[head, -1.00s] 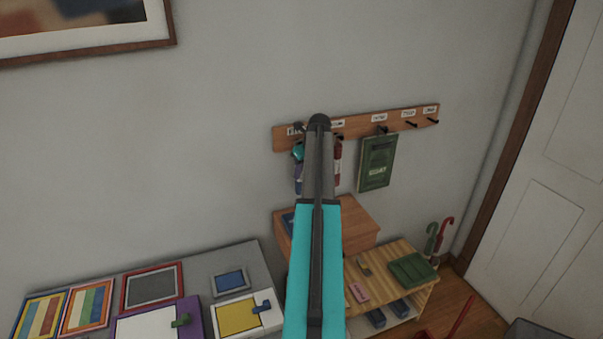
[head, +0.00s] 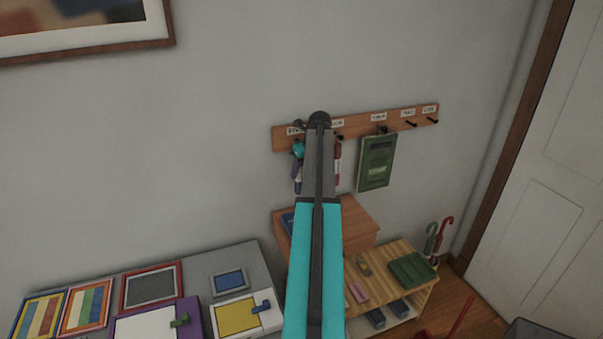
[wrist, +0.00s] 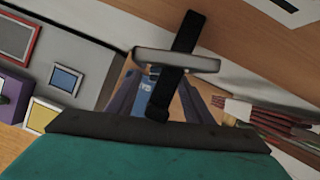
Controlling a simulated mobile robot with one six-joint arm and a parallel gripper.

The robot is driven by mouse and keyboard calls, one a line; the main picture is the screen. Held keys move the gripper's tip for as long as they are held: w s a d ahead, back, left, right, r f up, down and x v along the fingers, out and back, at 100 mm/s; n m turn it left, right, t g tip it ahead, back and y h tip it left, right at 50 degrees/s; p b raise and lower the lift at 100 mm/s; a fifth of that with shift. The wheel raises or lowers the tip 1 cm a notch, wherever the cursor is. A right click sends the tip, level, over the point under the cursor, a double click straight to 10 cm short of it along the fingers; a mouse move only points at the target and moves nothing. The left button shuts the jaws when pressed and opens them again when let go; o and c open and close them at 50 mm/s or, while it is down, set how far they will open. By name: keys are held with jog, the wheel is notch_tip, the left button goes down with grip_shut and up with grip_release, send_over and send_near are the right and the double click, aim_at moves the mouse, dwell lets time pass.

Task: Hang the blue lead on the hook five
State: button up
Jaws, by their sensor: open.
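A wooden hook board (head: 356,126) is on the wall, with white labels above dark hooks. The leftmost label (head: 294,131) appears to read FIVE; its hook is largely hidden by my arm. My gripper (head: 298,182) hangs below that end of the board, partly behind my arm, and is open. In the wrist view a black strap-like piece (wrist: 182,35) with a grey band (wrist: 178,60) crosses in front of the jaws; I cannot tell whether it is the hook or part of a lead. I cannot clearly pick out the blue lead.
A red item (head: 337,160) hangs just right of my gripper, and a green book-like item (head: 376,163) hangs farther right. Below are a wooden cabinet (head: 355,218) and a slatted bench (head: 398,258). A grey table with frames (head: 205,268) stands at lower left.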

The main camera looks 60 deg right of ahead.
jog(key=b+v, duration=0.4)
jog(key=v, duration=0.9)
jog(key=shift+b, duration=0.3)
dwell(0.3)
